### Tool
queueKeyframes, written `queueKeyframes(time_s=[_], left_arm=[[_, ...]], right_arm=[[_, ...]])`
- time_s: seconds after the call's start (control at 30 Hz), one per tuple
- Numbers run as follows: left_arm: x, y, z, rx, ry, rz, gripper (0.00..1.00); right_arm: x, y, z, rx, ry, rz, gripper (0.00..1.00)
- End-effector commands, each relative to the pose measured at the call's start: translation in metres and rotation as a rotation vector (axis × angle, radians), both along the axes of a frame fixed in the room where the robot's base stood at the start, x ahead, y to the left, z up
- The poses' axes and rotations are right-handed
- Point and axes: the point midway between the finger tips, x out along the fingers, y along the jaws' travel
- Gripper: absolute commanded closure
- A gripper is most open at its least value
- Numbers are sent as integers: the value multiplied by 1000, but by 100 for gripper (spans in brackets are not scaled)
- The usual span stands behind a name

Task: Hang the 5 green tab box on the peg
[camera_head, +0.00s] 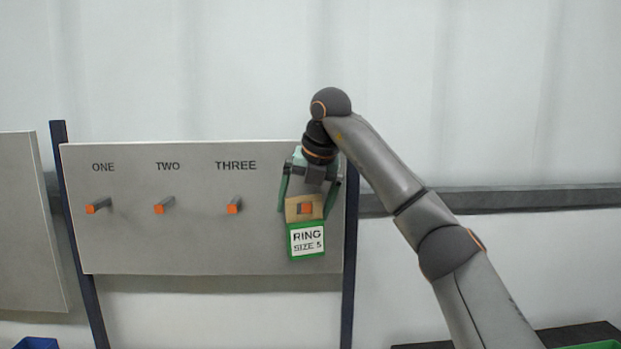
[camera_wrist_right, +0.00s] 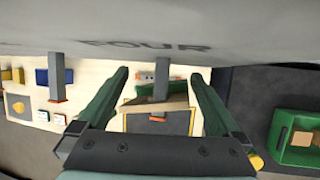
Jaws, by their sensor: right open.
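The green tab box (camera_head: 307,240), labelled RING SIZE 5, has a tan tab (camera_head: 291,211) at its top. The orange tip of a peg (camera_head: 306,208) shows through the tab, and the box hangs below it, roughly upright. My right gripper (camera_head: 304,211) is open, with one finger on each side of the tab and gaps between. In the right wrist view, the grey shaft of this peg (camera_wrist_right: 162,78) stands between the green fingers, under the word FOUR, with the tan tab (camera_wrist_right: 157,105) on it. My left gripper is out of view.
The grey board (camera_head: 190,245) carries empty pegs ONE (camera_head: 97,205), TWO (camera_head: 164,206) and THREE (camera_head: 234,205) to the left. A dark post (camera_head: 349,270) stands at the board's right edge. The right wrist view shows a green bin (camera_wrist_right: 263,158) at lower right.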

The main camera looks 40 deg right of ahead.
Motion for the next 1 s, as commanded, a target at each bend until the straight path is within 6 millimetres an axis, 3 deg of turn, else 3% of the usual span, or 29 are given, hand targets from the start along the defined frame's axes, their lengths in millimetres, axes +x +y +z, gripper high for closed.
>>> queueKeyframes(time_s=[0.2,0.4,0.7,1.0], left_arm=[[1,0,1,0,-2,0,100],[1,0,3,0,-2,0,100],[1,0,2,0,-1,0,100],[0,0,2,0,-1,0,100]], right_arm=[[-25,12,49,-6,-7,8,0],[-38,16,71,-7,-6,9,0],[-47,21,88,-8,-3,13,0],[-48,22,90,-8,-1,13,0]])
